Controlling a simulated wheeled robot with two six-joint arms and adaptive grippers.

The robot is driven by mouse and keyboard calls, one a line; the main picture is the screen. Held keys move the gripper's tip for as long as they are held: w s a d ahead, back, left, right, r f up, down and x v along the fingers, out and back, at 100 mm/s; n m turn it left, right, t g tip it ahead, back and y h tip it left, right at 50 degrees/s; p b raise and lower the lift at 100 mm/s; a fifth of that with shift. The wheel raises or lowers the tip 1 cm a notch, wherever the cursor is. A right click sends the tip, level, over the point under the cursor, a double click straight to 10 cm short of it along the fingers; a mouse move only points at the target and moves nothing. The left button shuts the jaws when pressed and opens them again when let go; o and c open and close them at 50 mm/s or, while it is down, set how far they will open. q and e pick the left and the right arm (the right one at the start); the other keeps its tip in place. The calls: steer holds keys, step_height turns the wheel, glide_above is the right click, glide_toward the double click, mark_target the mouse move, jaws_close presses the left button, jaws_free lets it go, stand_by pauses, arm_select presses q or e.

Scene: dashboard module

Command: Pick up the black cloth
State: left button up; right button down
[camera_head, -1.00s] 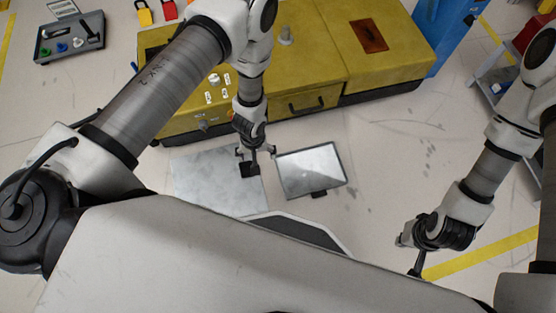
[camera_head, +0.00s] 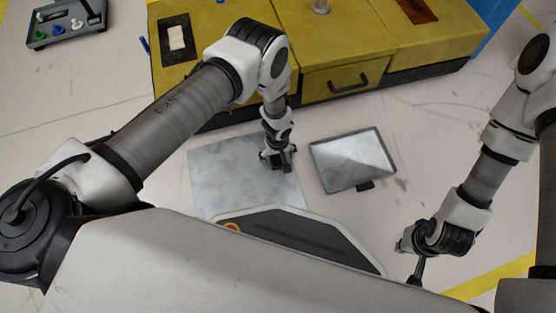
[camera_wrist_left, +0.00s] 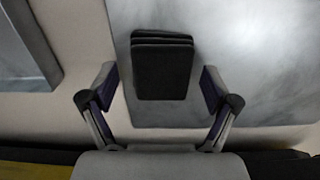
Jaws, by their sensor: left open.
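The black cloth (camera_wrist_left: 163,66) is a dark folded stack, seen in the left wrist view. It lies on the grey metal plate (camera_wrist_left: 245,60), close to the plate's edge. My left gripper (camera_wrist_left: 160,84) is open, with one finger on each side of the cloth and a gap to it on both sides. In the head view my left gripper (camera_head: 279,161) points down over the plate (camera_head: 225,180) and largely hides the cloth. My right gripper (camera_head: 412,263) is at the lower right, far from the cloth; its fingers are too unclear to judge.
A framed shiny panel (camera_head: 352,160) lies right of the plate. A yellow cabinet (camera_head: 345,60) with a black handle stands behind. A grey box with coloured knobs (camera_head: 65,25) is at the upper left. The pale floor between panel and right arm is clear.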

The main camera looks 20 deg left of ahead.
arm_select(q)
steer(key=shift+r, duration=0.15)
steer(key=c, duration=1.1)
arm_select(e)
steer(key=shift+r, duration=0.1)
arm_select(q)
steer(key=shift+c, duration=0.2)
